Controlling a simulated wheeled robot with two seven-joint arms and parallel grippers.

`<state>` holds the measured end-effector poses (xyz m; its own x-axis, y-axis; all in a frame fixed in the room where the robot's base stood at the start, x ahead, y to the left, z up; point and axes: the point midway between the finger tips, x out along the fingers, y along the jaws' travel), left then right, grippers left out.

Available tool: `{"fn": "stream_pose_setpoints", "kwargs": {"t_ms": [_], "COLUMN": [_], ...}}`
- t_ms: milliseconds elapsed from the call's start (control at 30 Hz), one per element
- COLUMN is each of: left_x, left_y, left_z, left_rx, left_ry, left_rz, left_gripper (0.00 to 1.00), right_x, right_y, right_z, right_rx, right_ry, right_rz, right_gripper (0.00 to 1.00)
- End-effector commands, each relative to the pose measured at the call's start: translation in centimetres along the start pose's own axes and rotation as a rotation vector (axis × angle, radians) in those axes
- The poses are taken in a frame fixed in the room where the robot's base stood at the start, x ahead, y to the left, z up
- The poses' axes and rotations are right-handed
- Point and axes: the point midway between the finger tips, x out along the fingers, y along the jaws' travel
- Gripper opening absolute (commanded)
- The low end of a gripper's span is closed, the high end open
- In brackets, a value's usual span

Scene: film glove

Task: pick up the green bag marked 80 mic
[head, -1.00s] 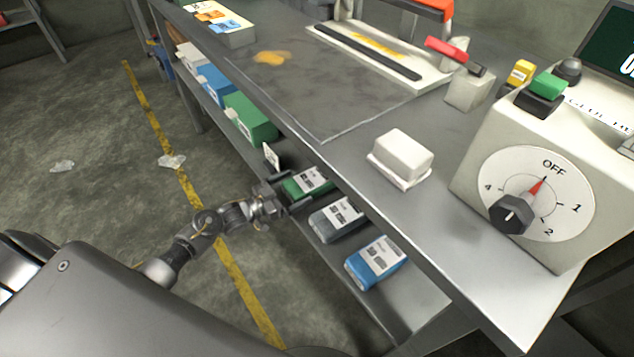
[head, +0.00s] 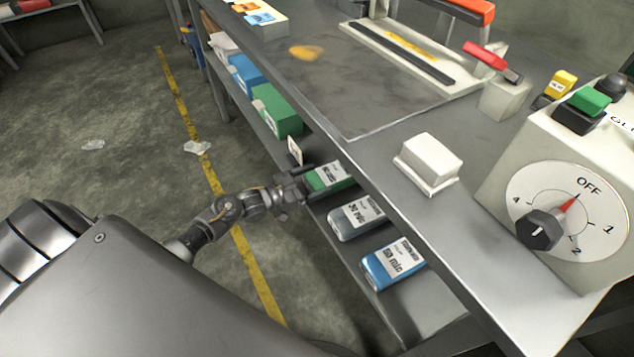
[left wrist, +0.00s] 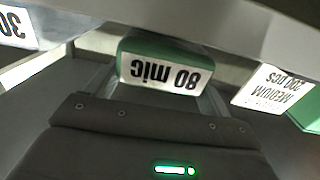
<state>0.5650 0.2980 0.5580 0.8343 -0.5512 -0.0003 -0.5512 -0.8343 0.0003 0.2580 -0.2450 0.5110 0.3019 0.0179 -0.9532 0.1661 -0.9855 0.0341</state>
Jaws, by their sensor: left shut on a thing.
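The green bag marked 80 mic (head: 332,179) lies on the lower shelf under the bench, its white label facing up. In the left wrist view the bag (left wrist: 163,46) is between my fingers, and its label reads 80 mic upside down. My left gripper (head: 308,184) reaches in from the left at the shelf's front edge and is shut on this bag. The bag's far end is partly hidden under the bench top. I cannot tell any gap between bag and shelf. My right gripper is not in view.
A grey bag marked 30 mic (head: 355,218) and a blue bag marked 50 mic (head: 393,265) lie nearer on the same shelf. A green box (head: 277,110) stands farther along. The bench top (head: 385,135) overhangs closely above. The floor to the left is open.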

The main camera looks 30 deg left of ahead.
Motion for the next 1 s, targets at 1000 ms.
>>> {"fn": "stream_pose_setpoints", "kwargs": {"t_ms": [1000], "left_x": [-11.5], "left_y": [-7.5], "left_z": [-11.4], "left_rx": [0.001], "left_ry": [0.0], "left_rz": [0.0], "left_gripper": [0.57], "right_x": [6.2], "right_y": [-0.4], "right_z": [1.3], "right_rx": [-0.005], "right_ry": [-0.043], "right_rz": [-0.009], "right_gripper": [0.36]}}
